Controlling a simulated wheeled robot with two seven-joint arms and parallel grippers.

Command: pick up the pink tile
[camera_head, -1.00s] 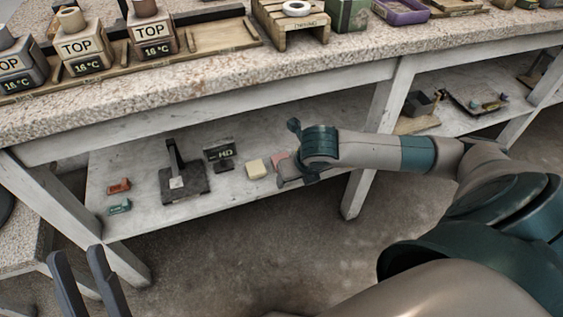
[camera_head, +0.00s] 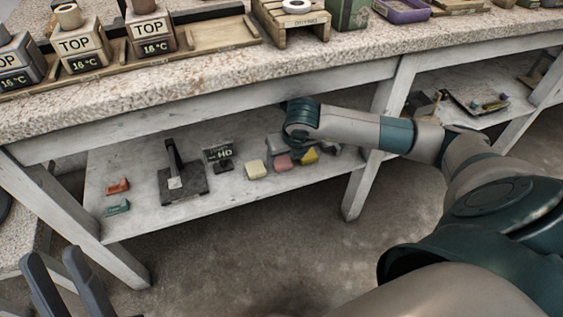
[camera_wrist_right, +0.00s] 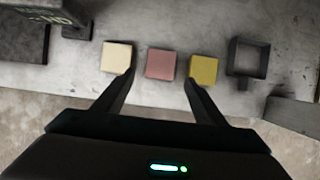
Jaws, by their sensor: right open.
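The pink tile (camera_head: 283,162) lies on the lower shelf between a cream tile (camera_head: 256,169) and a yellow tile (camera_head: 310,155). In the right wrist view the pink tile (camera_wrist_right: 160,64) sits ahead of and between the open fingers of my right gripper (camera_wrist_right: 158,82). One fingertip is close to the cream tile (camera_wrist_right: 116,57) and the other is close to the yellow tile (camera_wrist_right: 203,70). The gripper holds nothing. In the head view its fingers are largely hidden by the wrist. My left gripper (camera_head: 55,275) is open and empty at the lower left, away from the shelf.
A dark square frame (camera_wrist_right: 248,59) stands right of the yellow tile. A black stand (camera_head: 183,182) and a small sign (camera_head: 220,157) are to the left on the shelf (camera_head: 140,220). The thick tabletop (camera_head: 210,90) overhangs the shelf, and a table leg (camera_head: 358,190) stands to the right.

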